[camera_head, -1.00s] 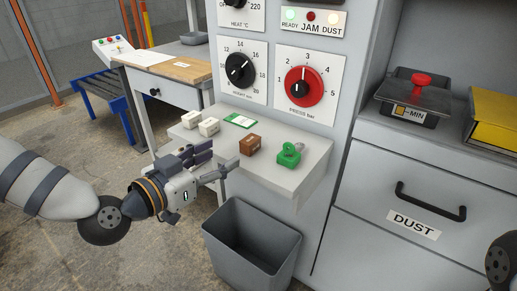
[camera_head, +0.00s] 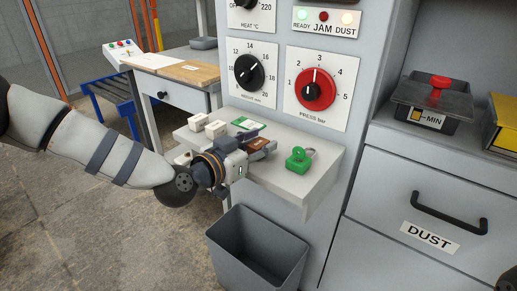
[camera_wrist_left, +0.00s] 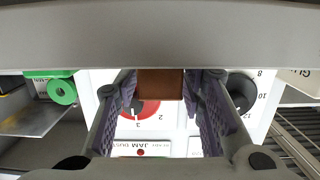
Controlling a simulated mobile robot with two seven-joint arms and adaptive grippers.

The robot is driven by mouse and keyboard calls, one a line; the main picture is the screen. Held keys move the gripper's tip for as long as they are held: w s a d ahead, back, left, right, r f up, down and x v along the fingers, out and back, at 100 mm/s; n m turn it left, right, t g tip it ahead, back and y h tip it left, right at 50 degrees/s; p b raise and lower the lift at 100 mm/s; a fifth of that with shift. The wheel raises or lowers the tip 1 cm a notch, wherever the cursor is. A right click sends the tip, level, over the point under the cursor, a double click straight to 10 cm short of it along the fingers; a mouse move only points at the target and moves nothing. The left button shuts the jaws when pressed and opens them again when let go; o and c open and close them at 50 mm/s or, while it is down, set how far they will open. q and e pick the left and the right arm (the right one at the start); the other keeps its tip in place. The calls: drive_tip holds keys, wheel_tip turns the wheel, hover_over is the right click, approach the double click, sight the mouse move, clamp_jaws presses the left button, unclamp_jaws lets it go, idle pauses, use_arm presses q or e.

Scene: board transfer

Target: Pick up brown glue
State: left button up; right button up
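The brown glue (camera_head: 257,144) is a small brown block on the light grey shelf (camera_head: 290,184). My left gripper (camera_head: 260,149) is at the block and hides much of it in the head view. In the left wrist view the brown glue (camera_wrist_left: 160,83) shows between the tips of my left gripper's fingers (camera_wrist_left: 161,95). The fingers stand apart, one on each side of it, and look open. Whether the pads touch it is hard to tell.
White blocks (camera_head: 215,129) and a green-and-white card (camera_head: 248,123) lie left of and behind the gripper. A green padlock-like thing (camera_head: 298,160) stands close on the right. A grey bin (camera_head: 257,250) is below the shelf, and the machine panel (camera_head: 318,80) rises behind.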

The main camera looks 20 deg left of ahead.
use_arm(q)
clamp_jaws()
drive_tip(key=shift+r, duration=0.1)
drive_tip(key=shift+r, duration=0.4)
drive_tip(key=r, duration=0.1)
drive_tip(key=r+p, duration=0.1)
drive_tip(key=r, duration=0.1)
drive_tip(key=shift+s+a+r, duration=0.1)
drive_tip(key=shift+s+r, duration=0.1)
drive_tip(key=shift+r, duration=0.1)
drive_tip(key=s+a+r+p, duration=0.5)
drive_tip(key=s+r, duration=0.3)
drive_tip(key=s, duration=0.4)
drive_tip(key=shift+s+r, duration=0.2)
drive_tip(key=shift+s, duration=0.15)
use_arm(e)
drive_tip(key=w+r+t, duration=0.2)
drive_tip(key=w+r, duration=0.4)
drive_tip(key=r, duration=0.1)
drive_tip(key=shift+w, duration=0.15)
